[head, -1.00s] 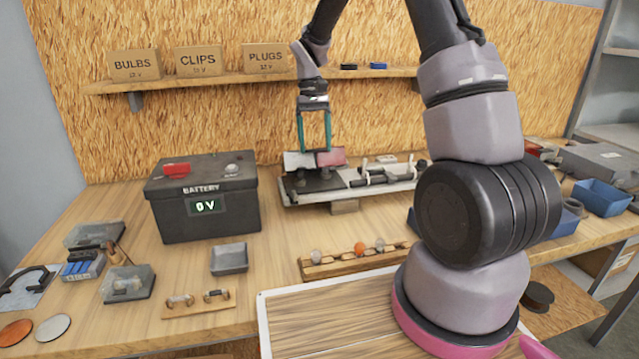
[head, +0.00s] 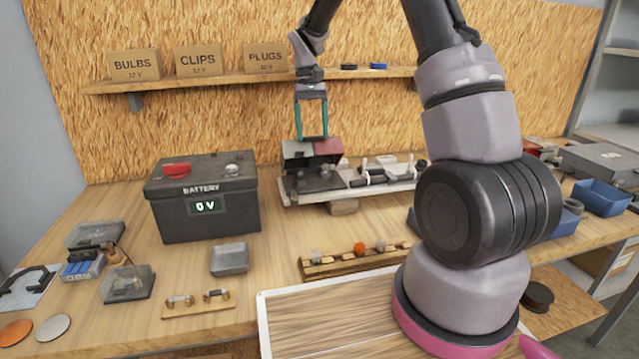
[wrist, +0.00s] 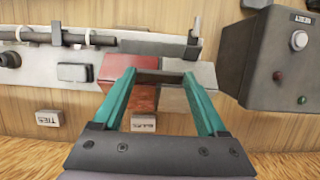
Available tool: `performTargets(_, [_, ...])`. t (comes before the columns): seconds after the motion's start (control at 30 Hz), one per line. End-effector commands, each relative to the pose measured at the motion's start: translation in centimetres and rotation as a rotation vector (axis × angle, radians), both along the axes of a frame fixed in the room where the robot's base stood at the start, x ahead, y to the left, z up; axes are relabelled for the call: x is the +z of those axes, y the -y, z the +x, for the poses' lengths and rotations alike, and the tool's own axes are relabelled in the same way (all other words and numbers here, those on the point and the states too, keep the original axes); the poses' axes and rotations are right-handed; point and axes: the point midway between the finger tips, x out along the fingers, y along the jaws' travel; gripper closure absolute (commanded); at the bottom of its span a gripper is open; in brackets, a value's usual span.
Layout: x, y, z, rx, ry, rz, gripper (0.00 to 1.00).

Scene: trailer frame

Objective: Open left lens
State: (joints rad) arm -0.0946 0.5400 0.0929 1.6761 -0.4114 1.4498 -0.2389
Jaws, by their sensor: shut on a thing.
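The left lens (head: 326,147), a two-part cover with a red half and a grey half, is at the left end of the trailer frame (head: 385,190). It is tilted up off its dark lamp base (head: 318,183), and small round parts show below it. In the wrist view the red half (wrist: 114,72) is at left and the pale half (wrist: 203,74) at right. My gripper (head: 312,138) is over the lens and shut on its edge. The two teal fingers (wrist: 160,76) show at that edge in the wrist view. The exact contact is too small to see.
The battery (head: 205,195), reading 0 V, stands left of the frame. A shelf (head: 225,82) with labelled boxes is behind and above. A wooden bulb rack (head: 355,262) and a small grey tray (head: 229,259) are in front. Bare bench lies between tray and frame.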

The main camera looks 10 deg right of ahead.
Motion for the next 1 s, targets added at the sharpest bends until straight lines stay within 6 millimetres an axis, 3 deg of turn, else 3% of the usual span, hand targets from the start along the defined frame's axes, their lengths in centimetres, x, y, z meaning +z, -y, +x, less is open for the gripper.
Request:
performTargets(0.2, [0.7,0.0,1.1,-0.001,0.002,0.001,0.45])
performTargets(0.63, [0.9,0.0,1.4,0.000,0.002,0.001,0.45])
performTargets(1.0, [1.5,0.0,3.9,0.000,0.002,0.001,0.45])
